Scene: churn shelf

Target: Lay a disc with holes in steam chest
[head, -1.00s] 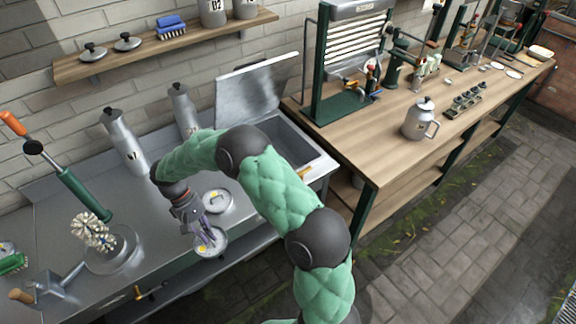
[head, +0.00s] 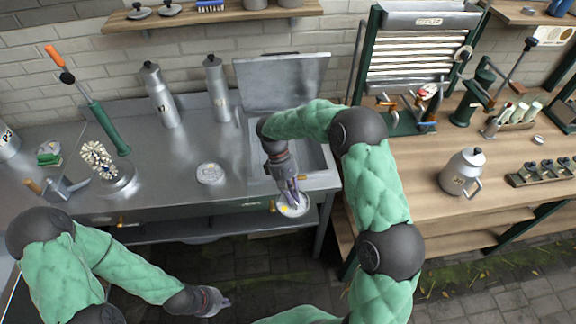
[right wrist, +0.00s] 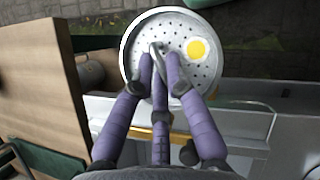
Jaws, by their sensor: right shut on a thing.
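A round metal disc with holes (head: 293,207), marked with a yellow spot, hangs from my right gripper (head: 292,191). In the right wrist view the disc (right wrist: 199,76) shows many small holes, and my right gripper's fingers are shut on its central handle. The steam chest (head: 318,160) is a metal basin set in the counter's right end, its lid (head: 283,82) raised at the back. The held disc is in front of the chest's front edge, not inside. My arm hides part of the basin. A second disc (head: 210,173) lies on the counter. My left gripper (head: 222,302) is low in front of the counter; its fingers are unclear.
Two metal cans (head: 160,95) stand behind the counter's middle. A wooden bench with a metal jug (head: 462,172) stands to the right.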

